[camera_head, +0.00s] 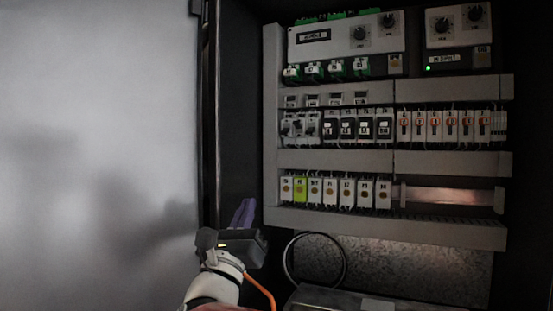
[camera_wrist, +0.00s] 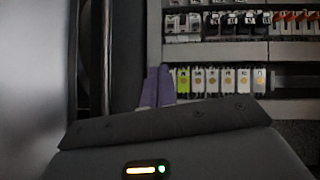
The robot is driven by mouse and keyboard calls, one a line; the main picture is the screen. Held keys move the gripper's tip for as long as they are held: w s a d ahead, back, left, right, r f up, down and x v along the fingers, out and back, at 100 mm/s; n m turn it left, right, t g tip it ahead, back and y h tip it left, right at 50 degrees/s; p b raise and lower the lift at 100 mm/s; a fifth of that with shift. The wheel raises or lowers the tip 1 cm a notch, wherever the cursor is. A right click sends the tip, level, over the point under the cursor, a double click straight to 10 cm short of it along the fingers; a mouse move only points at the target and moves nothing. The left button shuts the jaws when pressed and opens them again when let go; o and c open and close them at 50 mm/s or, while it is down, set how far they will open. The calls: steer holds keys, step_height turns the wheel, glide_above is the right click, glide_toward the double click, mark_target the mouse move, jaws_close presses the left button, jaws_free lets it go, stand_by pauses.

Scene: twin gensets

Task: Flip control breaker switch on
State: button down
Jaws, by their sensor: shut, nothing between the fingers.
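An open electrical cabinet holds rows of breakers and modules on a grey panel. In the middle row stand a grey block of switches (camera_head: 301,127), black breakers (camera_head: 356,127) to its right, and white modules with orange levers (camera_head: 441,126). Their labels are too small to read, so I cannot tell which is the control breaker. The black breakers also show in the wrist view (camera_wrist: 232,23). My gripper (camera_head: 244,212) has purple fingers, shut and empty, left of and below the rows. In the wrist view the fingertips (camera_wrist: 158,86) appear just left of the lower module row.
The lower row holds white modules (camera_head: 345,192) and one yellow-green module (camera_head: 300,189). Control units with dials (camera_head: 346,36) sit on top. A cable loop (camera_head: 315,260) hangs below the panel. The pale cabinet door (camera_head: 95,120) stands at the left.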

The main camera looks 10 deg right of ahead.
mark_target(287, 137)
steer(key=shift+d+f+m+g+h, duration=0.2)
steer(key=shift+m+g+h, duration=0.25)
steer(key=shift+m+h, duration=0.5)
steer(key=shift+d+f+m+g+h, duration=0.15)
steer(key=shift+m+g+h, duration=0.4)
steer(key=shift+m, duration=0.6)
steer(key=shift+w, duration=0.1)
steer(key=p+x, duration=0.4)
steer(key=x, duration=1.6)
steer(key=shift+a+r, duration=0.2)
